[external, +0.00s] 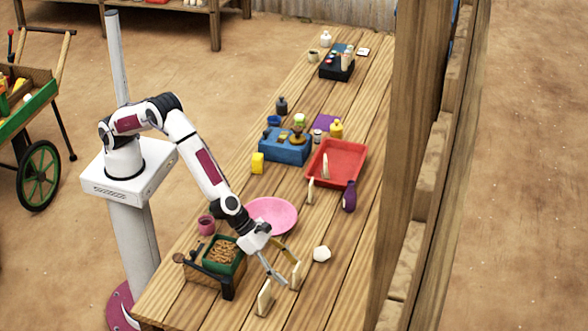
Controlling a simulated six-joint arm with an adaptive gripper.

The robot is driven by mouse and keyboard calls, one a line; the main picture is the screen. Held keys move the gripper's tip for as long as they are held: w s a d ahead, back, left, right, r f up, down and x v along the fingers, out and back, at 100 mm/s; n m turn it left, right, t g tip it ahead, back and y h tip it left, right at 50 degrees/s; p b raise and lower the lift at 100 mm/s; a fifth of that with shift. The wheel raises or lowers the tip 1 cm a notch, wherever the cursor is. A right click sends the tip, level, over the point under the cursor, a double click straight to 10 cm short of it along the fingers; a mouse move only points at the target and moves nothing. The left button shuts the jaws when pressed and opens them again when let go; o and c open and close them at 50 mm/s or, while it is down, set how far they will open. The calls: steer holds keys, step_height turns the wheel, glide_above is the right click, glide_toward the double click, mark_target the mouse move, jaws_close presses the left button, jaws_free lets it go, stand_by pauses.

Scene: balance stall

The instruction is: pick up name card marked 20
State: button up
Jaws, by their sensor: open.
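Several pale name cards stand on the wooden table. One card (295,275) is right at my gripper (291,272), which is low over the near part of the table with its fingers spread. This card appears to be between or just beside the fingertips; I cannot tell which. Another card (264,297) stands apart, nearer the front edge. A third card (310,190) stands by the red tray, and a pale upright piece (325,166) shows at the tray. No number is readable on any card, so I cannot tell which is marked 20.
A green box with brown contents (222,254) is left of my gripper, and a pink plate (272,215) is behind it. A white lump (321,254) lies to the right. The red tray (349,181), purple bottle (349,197) and blue box (284,148) stand farther back.

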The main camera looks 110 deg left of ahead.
mark_target(297, 283)
steer(key=shift+w, duration=0.1)
stand_by(0.3)
steer(key=shift+x, duration=2.55)
steer(key=c, duration=1.2)
